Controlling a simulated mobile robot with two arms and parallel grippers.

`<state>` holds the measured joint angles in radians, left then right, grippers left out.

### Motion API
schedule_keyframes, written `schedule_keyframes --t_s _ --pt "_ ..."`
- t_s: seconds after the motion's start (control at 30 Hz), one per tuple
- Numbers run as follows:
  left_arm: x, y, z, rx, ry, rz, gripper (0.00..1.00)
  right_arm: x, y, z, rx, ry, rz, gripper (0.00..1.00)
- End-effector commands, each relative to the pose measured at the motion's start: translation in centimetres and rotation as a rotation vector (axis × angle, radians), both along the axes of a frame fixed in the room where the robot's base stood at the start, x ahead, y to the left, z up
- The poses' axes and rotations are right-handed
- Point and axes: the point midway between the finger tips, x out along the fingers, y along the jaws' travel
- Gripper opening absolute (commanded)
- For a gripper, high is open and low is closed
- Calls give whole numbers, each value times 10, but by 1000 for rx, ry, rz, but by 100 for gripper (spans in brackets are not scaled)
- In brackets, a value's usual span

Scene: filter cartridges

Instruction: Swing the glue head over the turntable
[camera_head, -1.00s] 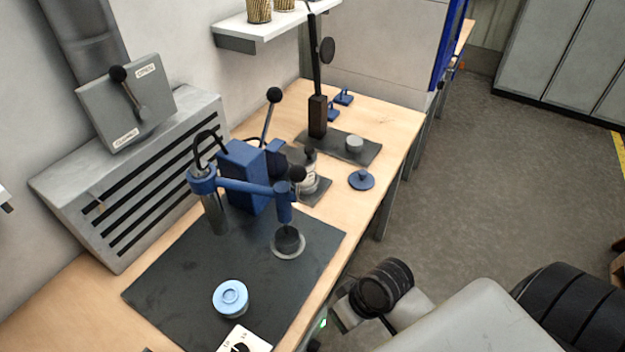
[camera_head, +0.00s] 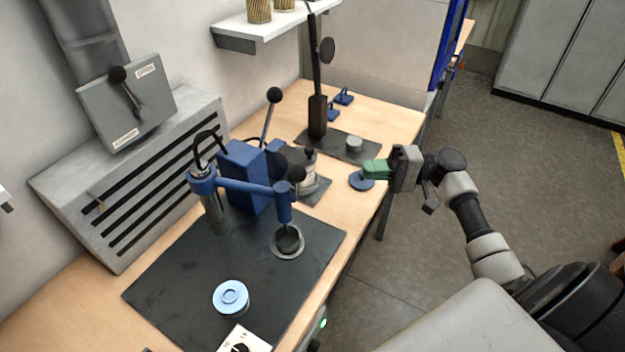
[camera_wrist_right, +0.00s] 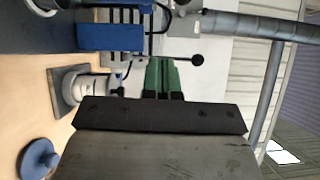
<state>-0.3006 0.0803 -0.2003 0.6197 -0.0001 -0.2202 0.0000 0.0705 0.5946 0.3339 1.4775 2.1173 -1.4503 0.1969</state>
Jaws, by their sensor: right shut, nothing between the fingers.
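The glue head (camera_head: 284,205) is a blue upright cylinder at the end of a blue swing arm (camera_head: 240,186), which comes off a grey post (camera_head: 214,215). It hangs over a dark round cup with a grey rim (camera_head: 288,246). A light-blue round piece (camera_head: 231,297) sits nearer the front of the dark mat; I cannot tell whether the turntable is under it. My left gripper is not in view.
A blue knobbed disc (camera_head: 358,182) lies just below my right fingers. A tall black post (camera_head: 318,115) and a ball-topped lever (camera_head: 270,115) rise further back. The front of the dark mat (camera_head: 170,280) has free room.

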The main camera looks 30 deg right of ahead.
Motion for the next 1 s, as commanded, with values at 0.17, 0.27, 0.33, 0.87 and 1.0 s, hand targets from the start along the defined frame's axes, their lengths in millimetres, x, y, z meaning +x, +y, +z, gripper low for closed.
schedule_keyframes --t_s 0.17,0.27,0.33,0.87,1.0 --pt "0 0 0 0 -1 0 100 0 1 0 -1 0 1 0" --pt "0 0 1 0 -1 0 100 0 2 0 -1 0 1 0" --pt "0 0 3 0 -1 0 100 2 5 0 -1 0 2 0" --pt "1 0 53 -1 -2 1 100 44 94 7 0 1 4 0" --pt "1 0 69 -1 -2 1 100 35 114 7 -1 3 4 0"
